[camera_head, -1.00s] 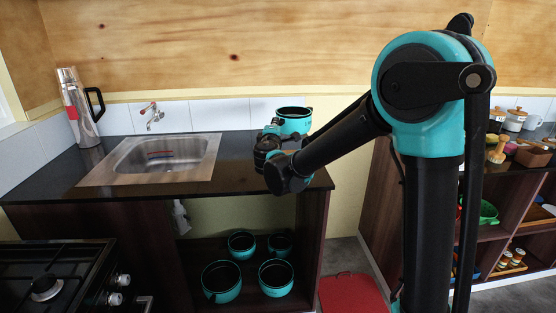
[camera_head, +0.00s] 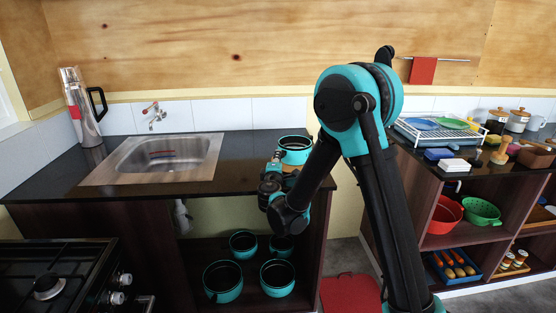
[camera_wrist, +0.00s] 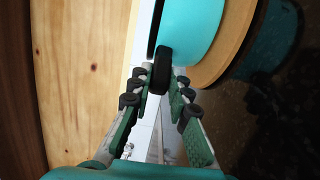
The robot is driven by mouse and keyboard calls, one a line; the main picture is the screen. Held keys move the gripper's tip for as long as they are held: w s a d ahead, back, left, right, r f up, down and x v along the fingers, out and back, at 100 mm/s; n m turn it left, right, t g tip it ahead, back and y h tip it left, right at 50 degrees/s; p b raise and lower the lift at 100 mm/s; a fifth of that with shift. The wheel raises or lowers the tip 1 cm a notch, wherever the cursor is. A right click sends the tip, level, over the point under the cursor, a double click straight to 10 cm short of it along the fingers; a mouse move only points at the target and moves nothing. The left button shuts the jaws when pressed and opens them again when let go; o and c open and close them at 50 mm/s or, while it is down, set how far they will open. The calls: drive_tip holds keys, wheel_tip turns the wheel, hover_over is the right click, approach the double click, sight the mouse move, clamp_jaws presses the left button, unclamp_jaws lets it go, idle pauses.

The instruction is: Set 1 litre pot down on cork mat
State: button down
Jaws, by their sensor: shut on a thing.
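The teal 1 litre pot (camera_head: 295,146) is upright at the right end of the dark counter, near the back. In the wrist view its teal side (camera_wrist: 188,25) shows at the top, with a dark handle (camera_wrist: 161,68) between the fingertips. My gripper (camera_wrist: 157,82) is shut on this handle. In the head view my gripper (camera_head: 274,168) is just left of and in front of the pot. The round cork mat (camera_wrist: 232,55) is directly under the pot; I cannot tell for sure whether they touch. My arm partly hides the mat in the head view.
A steel sink (camera_head: 160,157) is set in the counter to the left, with bare dark counter (camera_head: 235,165) between. The plywood wall (camera_head: 240,50) and white tiles are behind. Several teal pots (camera_head: 222,282) stand on the shelf below. A second shelf unit (camera_head: 405,200) is at the right.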

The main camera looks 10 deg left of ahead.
drive_tip(key=shift+f, duration=0.1)
drive_tip(key=c, duration=1.4)
unclamp_jaws()
drive_tip(key=shift+f, duration=0.1)
drive_tip(key=shift+c, duration=0.2)
drive_tip(key=s+d, duration=0.1)
drive_tip(key=s, duration=1.1)
drive_tip(key=d+f+m+g+h, duration=0.2)
drive_tip(key=d+m, duration=0.1)
drive_tip(key=d, duration=0.6)
drive_tip(key=s+d+f+m+g+h, duration=0.1)
drive_tip(key=d+f+m+g+h, duration=0.15)
drive_tip(key=d, duration=0.65)
drive_tip(key=d+f+m+g+h, duration=0.1)
drive_tip(key=d+m+g+h, duration=0.2)
drive_tip(key=d, duration=0.6)
drive_tip(key=s+d+f+m+g+y, duration=0.35)
drive_tip(key=s+d+f+m, duration=0.2)
drive_tip(key=s+d, duration=0.4)
drive_tip(key=s+f+m+g+y, duration=0.2)
drive_tip(key=s+m, duration=0.3)
drive_tip(key=s, duration=0.5)
drive_tip(key=shift+s+a+f+g, duration=0.4)
drive_tip(key=shift+g, duration=0.1)
